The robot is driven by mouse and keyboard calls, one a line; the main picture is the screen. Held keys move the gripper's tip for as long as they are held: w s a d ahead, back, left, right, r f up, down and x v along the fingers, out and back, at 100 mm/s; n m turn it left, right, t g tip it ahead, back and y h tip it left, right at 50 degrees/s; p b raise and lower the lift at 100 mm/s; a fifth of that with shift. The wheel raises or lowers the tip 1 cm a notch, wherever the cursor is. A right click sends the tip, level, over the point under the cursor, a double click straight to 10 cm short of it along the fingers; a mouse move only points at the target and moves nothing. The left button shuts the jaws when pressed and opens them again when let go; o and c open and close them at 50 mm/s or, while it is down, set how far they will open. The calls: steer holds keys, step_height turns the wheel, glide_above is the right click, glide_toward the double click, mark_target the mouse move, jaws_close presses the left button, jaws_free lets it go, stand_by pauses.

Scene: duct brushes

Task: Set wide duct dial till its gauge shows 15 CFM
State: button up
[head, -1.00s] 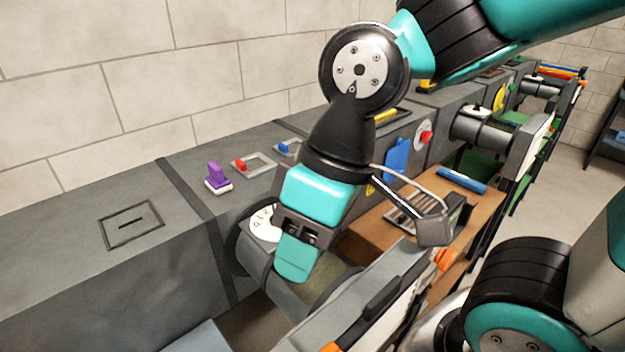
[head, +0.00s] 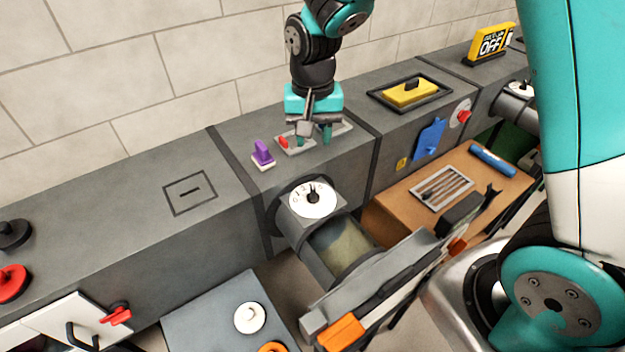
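A white round dial (head: 312,200) with a black pointer knob and a printed scale sits on top of the near branch duct (head: 335,245). Its figures are too small to read. A second white dial (head: 520,90) is on a branch duct farther right, partly cut off by my arm. I cannot tell a separate CFM gauge or its reading. My gripper (head: 316,138) points down over the top of the main duct, behind and above the near dial and apart from it. Its two teal fingers are spread, and nothing shows between them. It hides part of the sliders there.
A red slider (head: 283,142) and a purple switch (head: 262,153) stand beside my gripper. A wooden bench (head: 395,208) with a slotted tray lies right of the branch duct.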

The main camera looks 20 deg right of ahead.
mark_target(313, 188)
step_height(313, 188, down, 14)
steer(key=p, duration=0.2)
steer(key=shift+f+p, duration=0.1)
steer(key=shift+p, duration=0.25)
steer(key=shift+c, duration=0.2)
jaws_close()
